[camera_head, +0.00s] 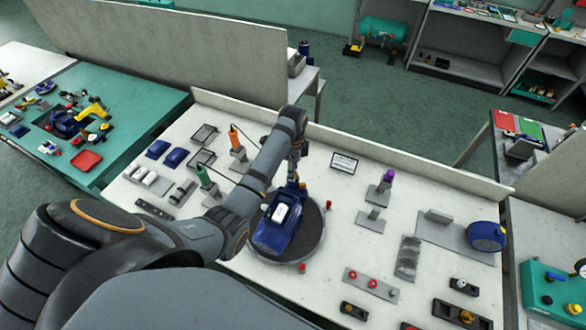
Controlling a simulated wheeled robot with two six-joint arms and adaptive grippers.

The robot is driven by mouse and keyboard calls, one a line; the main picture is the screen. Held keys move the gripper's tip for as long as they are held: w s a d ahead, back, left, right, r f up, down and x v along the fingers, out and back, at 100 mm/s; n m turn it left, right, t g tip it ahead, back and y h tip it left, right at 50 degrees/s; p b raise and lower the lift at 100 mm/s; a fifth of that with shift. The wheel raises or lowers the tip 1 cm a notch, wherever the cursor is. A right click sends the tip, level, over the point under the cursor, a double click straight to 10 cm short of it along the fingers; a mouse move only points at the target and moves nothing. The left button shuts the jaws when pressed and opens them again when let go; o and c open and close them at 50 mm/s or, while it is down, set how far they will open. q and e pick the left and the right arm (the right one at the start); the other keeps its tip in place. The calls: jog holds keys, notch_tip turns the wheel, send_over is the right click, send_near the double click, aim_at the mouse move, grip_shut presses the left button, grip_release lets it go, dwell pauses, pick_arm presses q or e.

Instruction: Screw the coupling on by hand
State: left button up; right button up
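A dark blue pump body (268,240) with a white block (281,213) on top rests on a round dark turntable (314,232) at the middle of the white bench. My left arm reaches in from the lower left, arches over the bench and points down at the far end of the pump body. My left gripper (294,178) is small and dark there, at or just above the blue part. Whether its fingers touch or hold anything cannot be told. I cannot make out the coupling for certain; it may be hidden at the gripper. My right gripper is not in view.
An orange-handled tool (234,137), a green-handled tool (204,177) and a purple-topped tool (388,176) stand in grey holders. Red-knobbed blocks (371,285) are at front.

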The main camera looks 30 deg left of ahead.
pick_arm(q)
jog(key=n, duration=0.3)
jog(key=shift+n, duration=0.3)
jog(key=n, duration=0.3)
jog(key=shift+c, duration=0.2)
grip_shut()
dwell(0.5)
jog(key=m, duration=0.3)
